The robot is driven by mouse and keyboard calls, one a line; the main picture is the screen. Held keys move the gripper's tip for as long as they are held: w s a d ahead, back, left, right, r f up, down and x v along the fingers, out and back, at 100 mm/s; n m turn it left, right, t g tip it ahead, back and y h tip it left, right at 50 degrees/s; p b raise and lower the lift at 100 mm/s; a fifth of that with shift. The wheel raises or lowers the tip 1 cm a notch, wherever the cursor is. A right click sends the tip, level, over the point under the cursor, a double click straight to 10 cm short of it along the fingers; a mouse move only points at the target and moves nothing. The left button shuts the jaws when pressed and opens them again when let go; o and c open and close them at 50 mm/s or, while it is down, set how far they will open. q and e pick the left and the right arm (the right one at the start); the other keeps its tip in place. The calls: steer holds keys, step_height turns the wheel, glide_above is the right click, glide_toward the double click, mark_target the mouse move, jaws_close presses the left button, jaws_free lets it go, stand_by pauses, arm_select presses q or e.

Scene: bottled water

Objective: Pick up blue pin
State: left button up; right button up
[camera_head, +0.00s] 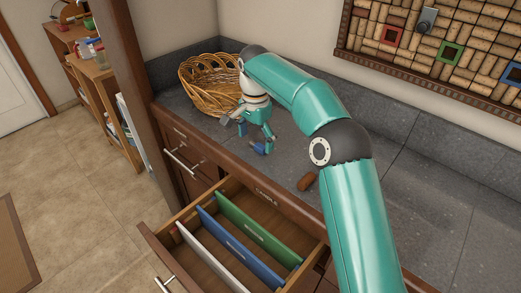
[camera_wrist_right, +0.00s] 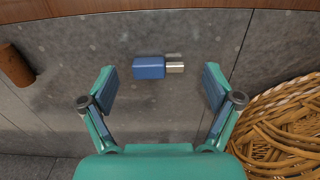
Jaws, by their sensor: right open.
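The blue pin (camera_head: 258,149) is a small blue block lying on the grey counter near its front edge. In the right wrist view the blue pin (camera_wrist_right: 149,68) has a silvery metal end on its right side. My right gripper (camera_head: 250,131) points down above the counter close to the pin. In the right wrist view my right gripper (camera_wrist_right: 160,82) is open, its fingers apart and empty. The pin appears centred between the fingers and a little beyond the tips. My left gripper is not in view.
A wicker basket (camera_head: 205,82) stands just behind my right gripper. A brown cork (camera_head: 307,182) lies on the counter to the right. Below, an open drawer (camera_head: 160,240) holds white, blue and green dividers. A cork board (camera_head: 455,45) hangs on the wall.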

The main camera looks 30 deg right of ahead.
steer(key=shift+f, duration=0.75)
steer(key=c, duration=1.1)
steer(key=shift+r, duration=0.2)
steer(key=shift+c, duration=0.2)
steer(key=shift+r, duration=0.6)
step_height(320, 180, up, 8)
steer(key=p, duration=0.4)
step_height(320, 180, up, 10)
steer(key=r+p, duration=0.1)
steer(key=p, duration=0.7)
glide_above(256, 144)
steer(key=shift+s+f, duration=0.15)
steer(key=shift+f, duration=0.1)
